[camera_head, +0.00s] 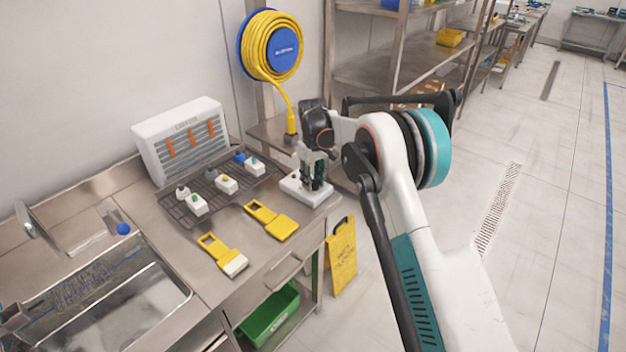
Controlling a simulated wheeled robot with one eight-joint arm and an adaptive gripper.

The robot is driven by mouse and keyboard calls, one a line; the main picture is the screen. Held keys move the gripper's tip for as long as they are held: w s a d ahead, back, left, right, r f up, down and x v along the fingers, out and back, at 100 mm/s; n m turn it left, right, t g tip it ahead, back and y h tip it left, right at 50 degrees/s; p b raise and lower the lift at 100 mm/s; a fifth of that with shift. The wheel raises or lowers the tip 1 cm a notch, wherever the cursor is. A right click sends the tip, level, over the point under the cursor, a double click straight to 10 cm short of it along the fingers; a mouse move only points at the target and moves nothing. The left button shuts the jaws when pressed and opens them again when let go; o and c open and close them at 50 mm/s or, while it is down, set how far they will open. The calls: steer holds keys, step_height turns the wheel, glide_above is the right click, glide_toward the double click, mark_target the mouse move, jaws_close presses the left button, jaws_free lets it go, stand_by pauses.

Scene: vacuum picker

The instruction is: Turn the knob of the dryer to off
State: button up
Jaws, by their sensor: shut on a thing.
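My gripper (316,182) points down at the right end of the steel counter. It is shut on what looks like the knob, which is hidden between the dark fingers. Below the fingers is a low white unit (297,188) with a small green spot on top, near the counter's right edge. I cannot read any marking or the knob's angle. A larger white box (181,135) with orange strips on its grille stands against the wall at the back left. I cannot tell for certain which of the two is the dryer.
A sink (120,300) is at the left. A yellow hose reel (272,48) hangs behind. A yellow sign (342,258) stands beside the counter. Shelving (400,60) is behind my arm.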

stand_by(0.4)
steer(key=o, duration=1.1)
steer(key=shift+r, duration=0.1)
step_height(320, 180, up, 12)
steer(key=shift+f, duration=0.1)
